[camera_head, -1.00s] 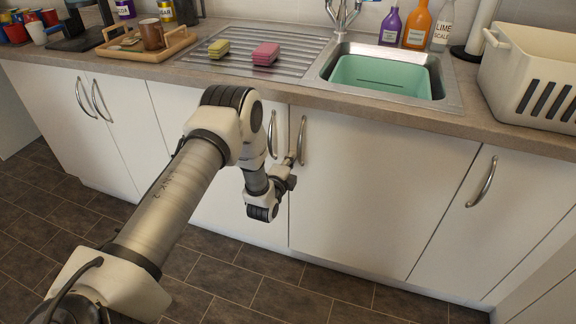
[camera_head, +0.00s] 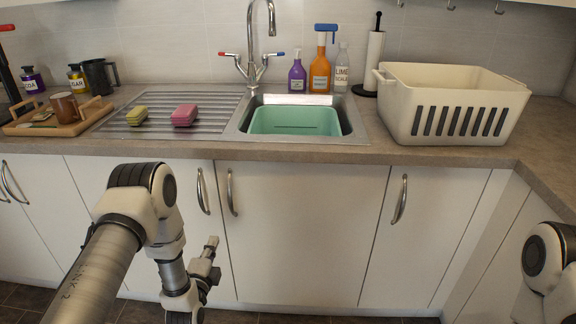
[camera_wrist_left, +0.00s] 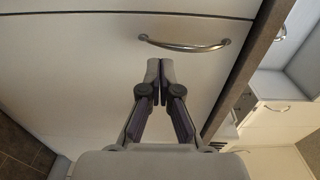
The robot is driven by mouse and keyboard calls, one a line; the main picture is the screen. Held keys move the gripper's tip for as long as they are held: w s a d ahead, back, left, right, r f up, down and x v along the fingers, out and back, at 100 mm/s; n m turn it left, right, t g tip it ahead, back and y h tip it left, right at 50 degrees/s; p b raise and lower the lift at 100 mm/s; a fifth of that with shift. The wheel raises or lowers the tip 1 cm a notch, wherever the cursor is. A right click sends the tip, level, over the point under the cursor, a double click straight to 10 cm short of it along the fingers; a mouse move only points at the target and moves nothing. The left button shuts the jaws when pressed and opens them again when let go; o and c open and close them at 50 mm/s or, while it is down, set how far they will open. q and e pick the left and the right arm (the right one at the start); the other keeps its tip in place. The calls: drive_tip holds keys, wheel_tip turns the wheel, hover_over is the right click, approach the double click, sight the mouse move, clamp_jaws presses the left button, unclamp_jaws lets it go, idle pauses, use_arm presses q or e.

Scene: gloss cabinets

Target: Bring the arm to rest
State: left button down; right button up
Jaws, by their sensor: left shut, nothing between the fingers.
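My left arm (camera_head: 130,215) comes in from the left and stands in front of the white cabinet doors. Its gripper (camera_head: 212,243) is low beside the handles of two neighbouring doors, apart from them. In the left wrist view the gripper (camera_wrist_left: 160,70) has its fingertips together with nothing between them, in front of a white door with a curved metal handle (camera_wrist_left: 185,45). Part of my right arm (camera_head: 548,255) shows at the right edge; its gripper is out of view.
The cabinet doors (camera_head: 300,230) are closed. On the worktop (camera_head: 400,155) are a wooden tray (camera_head: 92,112) with a brown mug, two sponges, a sink with a green basin (camera_head: 293,121), several bottles and a cream crate (camera_head: 455,85). Dark floor tiles lie below.

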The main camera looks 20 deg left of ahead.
use_arm(q)
drive_tip(key=s+d+r+g+h+p, duration=0.35)
drive_tip(key=s+d+p, duration=0.25)
drive_tip(key=d+p, duration=0.25)
drive_tip(key=s+d+f+n+g+p, duration=0.1)
drive_tip(key=s+d+f+n+g, duration=0.1)
drive_tip(key=s+n+g, duration=0.5)
drive_tip(key=s+d+f+n+g+p, duration=0.1)
drive_tip(key=s+f+n+g, duration=0.4)
drive_tip(key=s, duration=1.5)
drive_tip(key=n+g, duration=0.2)
drive_tip(key=n, duration=0.2)
drive_tip(key=shift+s+d+f, duration=0.2)
drive_tip(key=shift+d+f, duration=0.05)
drive_tip(key=shift+d, duration=0.15)
